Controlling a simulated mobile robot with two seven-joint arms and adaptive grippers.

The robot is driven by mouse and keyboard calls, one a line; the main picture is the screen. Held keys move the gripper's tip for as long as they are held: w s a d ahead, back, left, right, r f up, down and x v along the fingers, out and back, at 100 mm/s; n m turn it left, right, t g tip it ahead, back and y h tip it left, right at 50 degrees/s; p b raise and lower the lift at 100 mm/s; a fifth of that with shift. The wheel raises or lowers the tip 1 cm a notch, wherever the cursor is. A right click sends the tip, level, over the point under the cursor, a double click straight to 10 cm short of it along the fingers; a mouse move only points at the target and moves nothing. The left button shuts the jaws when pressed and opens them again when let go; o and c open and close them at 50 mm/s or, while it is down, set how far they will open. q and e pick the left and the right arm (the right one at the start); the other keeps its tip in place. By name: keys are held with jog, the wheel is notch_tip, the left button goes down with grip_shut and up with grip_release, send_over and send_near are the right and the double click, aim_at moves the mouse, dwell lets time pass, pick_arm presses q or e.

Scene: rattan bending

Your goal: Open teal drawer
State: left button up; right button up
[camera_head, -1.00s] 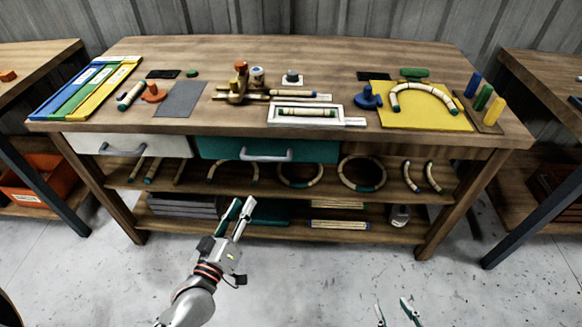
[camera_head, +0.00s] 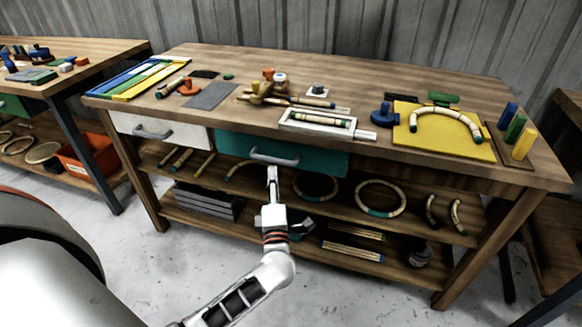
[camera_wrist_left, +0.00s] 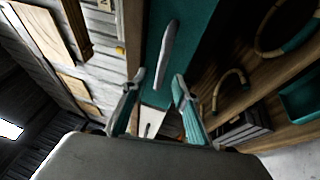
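The teal drawer (camera_head: 320,159) is shut under the front of the workbench top. Its grey bar handle (camera_head: 273,156) sits on the drawer's front. My left gripper (camera_head: 272,172) is just below the handle in the head view. In the left wrist view the teal drawer (camera_wrist_left: 200,35) fills the upper middle, and its handle (camera_wrist_left: 166,52) lies ahead of the gap between the fingers. My left gripper (camera_wrist_left: 157,88) is open there, with nothing between its fingertips. My right gripper is not in view.
A white drawer (camera_head: 160,131) is left of the teal one. Shelves below hold rattan rings (camera_head: 381,198), grey blocks (camera_head: 207,201) and rods. The benchtop carries a yellow board (camera_head: 445,135) and a white tray (camera_head: 322,123). Another bench stands at the left.

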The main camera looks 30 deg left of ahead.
aim_at(272, 158)
pick_arm(q)
jog(key=x, duration=0.8)
jog(key=shift+a+f+b, duration=0.1)
jog(key=shift+f+b, duration=0.15)
jog(key=shift+b, duration=0.05)
grip_shut()
